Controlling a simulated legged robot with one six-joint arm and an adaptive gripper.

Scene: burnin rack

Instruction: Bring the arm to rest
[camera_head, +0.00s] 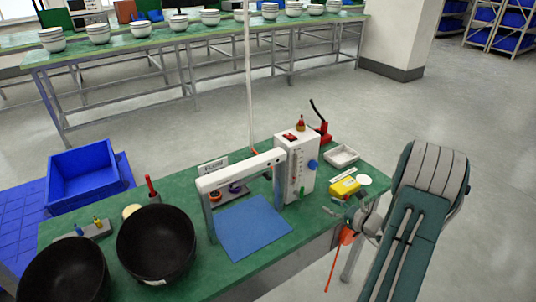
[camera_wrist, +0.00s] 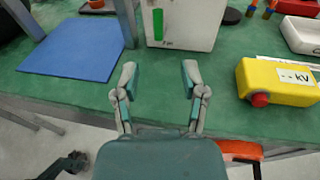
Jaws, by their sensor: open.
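My gripper (camera_wrist: 159,80) is open and empty in the wrist view. Its two fingers stand apart, with bare green bench top between and beyond them. In the head view my arm comes in from the right, folded up high, and its end is by the bench's right front edge, partly hidden by the arm's links. The green bench (camera_head: 285,248) carries a white box unit (camera_head: 297,168), a blue mat (camera_head: 252,228) and a yellow kV meter (camera_head: 345,186). In the wrist view the meter (camera_wrist: 275,82) is right of my fingers and the mat (camera_wrist: 75,50) is left.
Two black bowls (camera_head: 156,245) stand at the bench's left. A white tray (camera_head: 342,156) and a red lever tool (camera_head: 321,132) are at its back right. An orange part (camera_wrist: 240,150) shows below the bench edge. Open floor (camera_head: 385,110) lies behind the bench.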

